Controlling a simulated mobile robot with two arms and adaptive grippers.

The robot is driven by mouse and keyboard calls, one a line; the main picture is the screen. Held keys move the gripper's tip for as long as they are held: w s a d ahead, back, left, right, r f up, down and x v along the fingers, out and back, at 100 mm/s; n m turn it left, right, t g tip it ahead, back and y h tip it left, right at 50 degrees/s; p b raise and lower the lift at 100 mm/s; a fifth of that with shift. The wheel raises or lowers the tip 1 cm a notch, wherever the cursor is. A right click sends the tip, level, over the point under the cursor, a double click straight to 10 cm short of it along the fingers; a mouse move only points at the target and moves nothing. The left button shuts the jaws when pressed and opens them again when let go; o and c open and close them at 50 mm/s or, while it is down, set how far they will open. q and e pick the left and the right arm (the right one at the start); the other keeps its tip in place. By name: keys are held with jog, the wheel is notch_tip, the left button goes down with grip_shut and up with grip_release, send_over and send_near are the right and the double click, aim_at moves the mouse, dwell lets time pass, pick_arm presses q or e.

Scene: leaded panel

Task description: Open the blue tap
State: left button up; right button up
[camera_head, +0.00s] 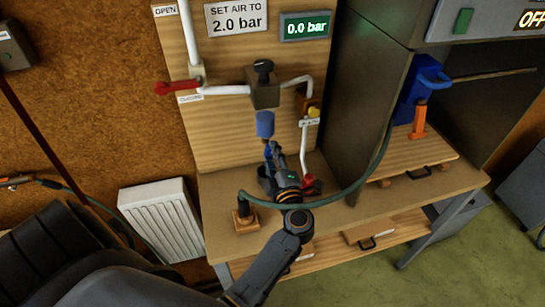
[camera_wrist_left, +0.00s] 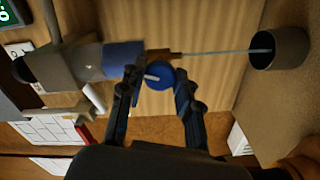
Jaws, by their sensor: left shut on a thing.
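The blue tap (camera_wrist_left: 157,75) is a round blue knob with a pale mark, below the blue bowl (camera_head: 265,124) of the air unit. The bowl also shows in the left wrist view (camera_wrist_left: 122,57). My left gripper (camera_head: 270,153) is shut on the tap, with one finger on each side of the knob. In the head view the gripper mostly hides the tap. A thin pale line (camera_wrist_left: 225,53) runs from the brass nozzle (camera_wrist_left: 174,55) into a dark cup (camera_wrist_left: 279,49); I cannot tell whether it is liquid or a tube. My right gripper is out of view.
A red lever (camera_head: 178,87) points left at the pipe. A black knob (camera_head: 263,66) tops the air unit. The gauge (camera_head: 305,26) reads 0.0 bar. A green hose (camera_head: 352,186) loops over the bench, right of my left gripper. A red part (camera_head: 308,181) lies close by.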

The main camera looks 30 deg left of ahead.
pick_arm(q)
jog(key=shift+n, duration=0.6)
jog(key=o, duration=1.2)
jog(key=shift+c, duration=0.2)
